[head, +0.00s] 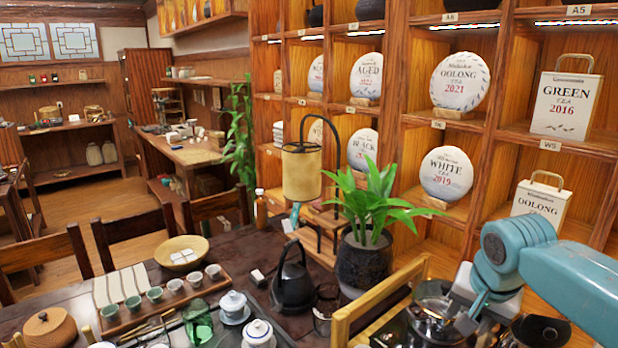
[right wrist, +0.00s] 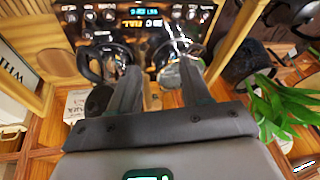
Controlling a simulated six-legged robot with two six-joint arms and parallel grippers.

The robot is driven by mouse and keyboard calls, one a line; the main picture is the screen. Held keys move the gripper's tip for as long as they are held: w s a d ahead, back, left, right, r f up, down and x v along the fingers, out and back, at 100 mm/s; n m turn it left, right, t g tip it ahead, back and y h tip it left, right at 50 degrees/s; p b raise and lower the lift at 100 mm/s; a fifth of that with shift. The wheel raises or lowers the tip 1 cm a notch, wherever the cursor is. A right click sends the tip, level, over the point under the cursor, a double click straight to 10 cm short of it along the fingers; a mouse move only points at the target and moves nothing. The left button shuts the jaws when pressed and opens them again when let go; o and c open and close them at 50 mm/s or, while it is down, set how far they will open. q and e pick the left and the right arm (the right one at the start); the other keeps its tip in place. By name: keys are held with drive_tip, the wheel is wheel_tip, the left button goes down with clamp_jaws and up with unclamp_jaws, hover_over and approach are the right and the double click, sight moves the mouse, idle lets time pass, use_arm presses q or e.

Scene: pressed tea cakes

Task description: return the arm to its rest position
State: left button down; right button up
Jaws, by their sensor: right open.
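My right arm, teal, comes in from the right of the head view. Its right gripper (head: 466,322) points down over the appliance with the glass pot at the lower right. In the right wrist view the two dark fingers (right wrist: 160,85) stand apart with nothing held between them. The round white tea cake marked WHITE (head: 446,174) and the one marked OOLONG (head: 460,82) stand on wooden stands in the shelf. My left gripper is in neither view.
A glass pot (head: 432,312) sits below my right gripper, near a wooden frame (head: 342,327). A potted plant (head: 364,262) and black kettle (head: 293,284) stand left of it. The shelf holds the GREEN box (head: 566,106) and OOLONG box (head: 539,202) behind the arm.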

drive_tip(key=s+a+f+n+g+y, duration=0.1)
drive_tip(key=a+f, duration=0.3)
drive_tip(key=f, duration=0.5)
drive_tip(key=s+a+f+n+y, duration=0.1)
drive_tip(key=s+a+f+n, duration=0.15)
drive_tip(key=f, duration=0.65)
drive_tip(key=a+f+n+g+y, duration=0.1)
drive_tip(key=a+f, duration=0.3)
drive_tip(key=f, duration=0.5)
drive_tip(key=s+a+f+y, duration=0.1)
drive_tip(key=s+a+f, duration=0.1)
drive_tip(key=s+f, duration=0.5)
drive_tip(key=s+a+f+g, duration=0.1)
drive_tip(key=s+a+f, duration=0.2)
drive_tip(key=s+f, duration=0.5)
drive_tip(key=s+n, duration=0.1)
drive_tip(key=s, duration=0.4)
drive_tip(key=shift+s+a+g+y, duration=0.15)
drive_tip(key=shift+a+g+y, duration=0.15)
drive_tip(key=shift+a+y, duration=0.1)
drive_tip(key=shift+d, duration=0.15)
